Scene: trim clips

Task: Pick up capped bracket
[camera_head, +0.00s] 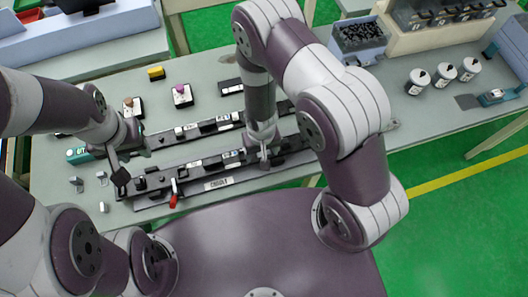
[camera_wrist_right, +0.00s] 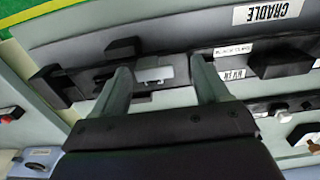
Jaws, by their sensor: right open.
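My right gripper (camera_wrist_right: 160,88) is open, its two grey fingers on either side of a small pale grey piece (camera_wrist_right: 155,74) on a black fixture; a gap shows at each side. I cannot tell for certain that this piece is the capped bracket. In the head view the right gripper (camera_head: 264,156) points down at the cradle fixture (camera_head: 155,184), near its right part. My left gripper (camera_head: 119,172) hangs over the fixture's left end; its finger gap is not clear. Small grey brackets (camera_head: 76,183) lie loose on the table left of the fixture.
A red-handled lever (camera_head: 173,194) stands at the fixture's front. A second black rail (camera_head: 195,130) lies behind. Buttons in yellow (camera_head: 156,72), purple (camera_head: 181,90) and orange (camera_head: 128,102) stand farther back. White canisters (camera_head: 444,72) and a bin of black parts (camera_head: 358,38) are at right.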

